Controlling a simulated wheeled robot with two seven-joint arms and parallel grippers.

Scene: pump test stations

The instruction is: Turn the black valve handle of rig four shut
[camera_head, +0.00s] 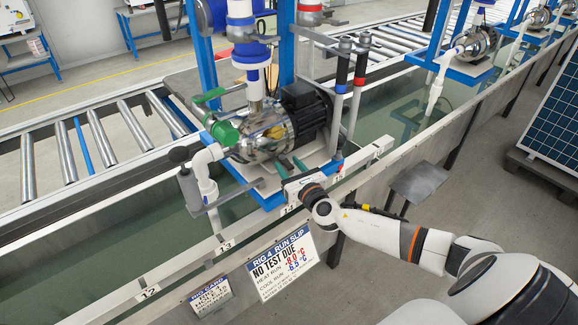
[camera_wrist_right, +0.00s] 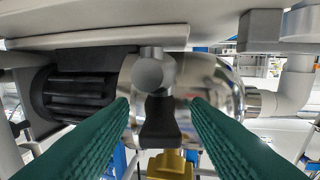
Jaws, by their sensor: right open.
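My right gripper (camera_head: 290,167) reaches in over the trough rail at the front of the pump rig, its two green fingers apart. In the right wrist view the fingers of my right gripper (camera_wrist_right: 160,103) stand left and right of a black tapered handle (camera_wrist_right: 158,125) on a round grey knob. A gap shows on both sides of the handle, so it is not gripped. A brass fitting (camera_wrist_right: 172,166) shows below the handle. The steel pump (camera_head: 262,138) with its black motor is behind. I cannot make out this handle in the head view. My left gripper is out of view.
White pipes (camera_head: 205,170) and upright rods with red and blue bands flank the pump. A roller conveyor (camera_head: 125,125) runs behind the water trough.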

